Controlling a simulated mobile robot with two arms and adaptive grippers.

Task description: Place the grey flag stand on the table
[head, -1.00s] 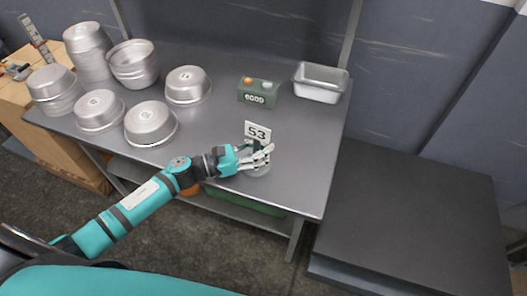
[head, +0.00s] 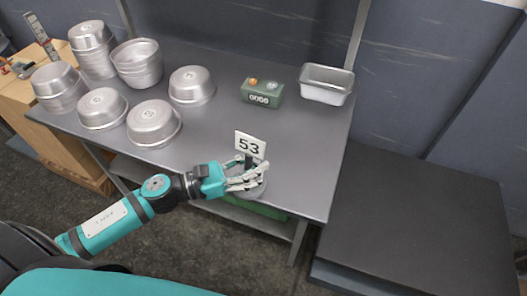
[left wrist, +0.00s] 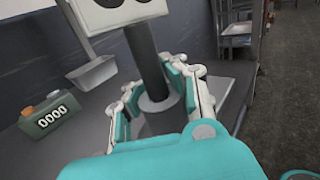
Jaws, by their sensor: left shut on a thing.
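The grey flag stand (head: 254,189) has a round grey base, a dark post and a white sign reading 53 (head: 250,146). It is upright at the front right part of the grey metal table (head: 215,133). My left gripper (head: 248,178) is shut on the stand, its fingers on both sides of the lower post. In the left wrist view the dark post (left wrist: 147,60) rises between the fingers (left wrist: 158,105). Whether the base touches the tabletop or hangs just above it, I cannot tell. My right gripper is not in view.
Round metal pans (head: 154,123), some stacked, fill the table's left side. A green counter box (head: 263,92) and a rectangular metal pan (head: 326,84) stand at the back right. A dark low platform (head: 420,215) is right of the table. The table's middle is clear.

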